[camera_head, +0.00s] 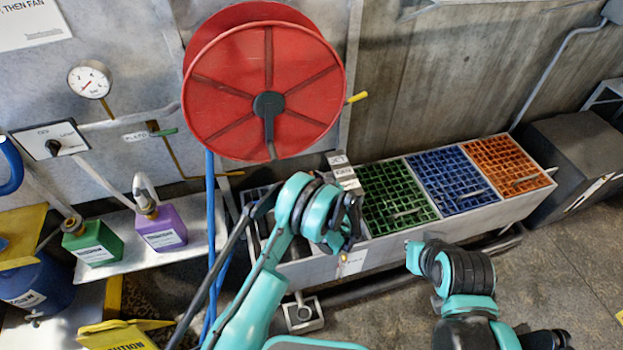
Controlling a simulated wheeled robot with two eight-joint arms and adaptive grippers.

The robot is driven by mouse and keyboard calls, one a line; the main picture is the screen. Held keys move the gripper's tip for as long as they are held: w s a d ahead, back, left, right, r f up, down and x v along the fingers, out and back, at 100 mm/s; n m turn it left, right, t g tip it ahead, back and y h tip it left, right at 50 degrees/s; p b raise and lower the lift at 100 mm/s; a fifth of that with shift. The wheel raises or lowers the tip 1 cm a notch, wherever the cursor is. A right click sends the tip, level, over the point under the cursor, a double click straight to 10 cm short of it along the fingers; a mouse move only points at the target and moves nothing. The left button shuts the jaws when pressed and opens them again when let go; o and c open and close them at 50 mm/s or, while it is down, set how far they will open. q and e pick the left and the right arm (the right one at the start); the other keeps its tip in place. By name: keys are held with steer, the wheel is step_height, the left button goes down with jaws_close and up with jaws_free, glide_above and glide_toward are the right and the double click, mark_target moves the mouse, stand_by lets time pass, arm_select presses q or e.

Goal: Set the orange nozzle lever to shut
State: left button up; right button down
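My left gripper (347,243) is dark and points down in front of the grey bin trough, right of the red hose reel. A tiny orange bit (343,257) shows at its fingertips. I cannot tell whether this is the nozzle lever, or whether the fingers are closed on it. No nozzle body is clear in the view; the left wrist hides part of that area. My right arm (455,272) is folded at the lower right. A dark part at the bottom edge may belong to its gripper, but its fingers cannot be made out.
The red hose reel (262,95) has a yellow-orange handle (357,97) and a blue hose (211,230). The trough (440,228) holds green, blue and orange grids. Green (92,243) and purple (161,228) bottles stand on a shelf at left. Grey floor is open at lower right.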

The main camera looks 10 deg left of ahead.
arm_select(q)
steer(key=shift+w+a+f, duration=0.25)
steer(key=shift+w+a, duration=0.1)
steer(key=shift+w, duration=0.15)
jaws_close()
steer(key=t+y, duration=0.1)
steer(key=s+t+y, duration=0.1)
steer(key=t, duration=0.1)
steer(key=s+d+r+n+t, duration=0.1)
steer(key=t, duration=0.1)
steer(key=shift+s+r+y, duration=0.1)
steer(key=shift+s+y, duration=0.1)
steer(key=shift+y, duration=0.2)
